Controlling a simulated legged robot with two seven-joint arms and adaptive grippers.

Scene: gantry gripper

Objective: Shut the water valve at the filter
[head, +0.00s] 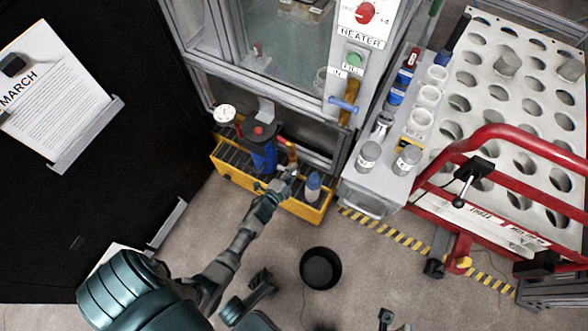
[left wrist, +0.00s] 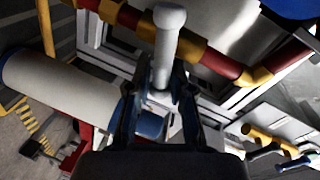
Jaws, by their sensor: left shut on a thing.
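The filter (head: 264,158) is a blue canister under a black head with a red button, standing in a yellow tray (head: 308,213) below the cabinet. A red and yellow pipe (head: 291,152) comes down at its right. My left gripper (head: 286,180) is at that pipe's lower end, right of the filter. In the left wrist view the pipe (left wrist: 225,66) crosses the top, and a pale round-ended valve handle (left wrist: 167,50) stands out in front of it. My left fingers (left wrist: 163,98) are shut on this handle and hide its lower part. My right gripper is out of view.
A white bottle with a blue part (head: 313,187) stands close right of my left gripper. A pressure gauge (head: 224,113) is left of the filter. A black bucket (head: 321,268) stands on the floor in front. A red-railed cart (head: 500,135) is at the right.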

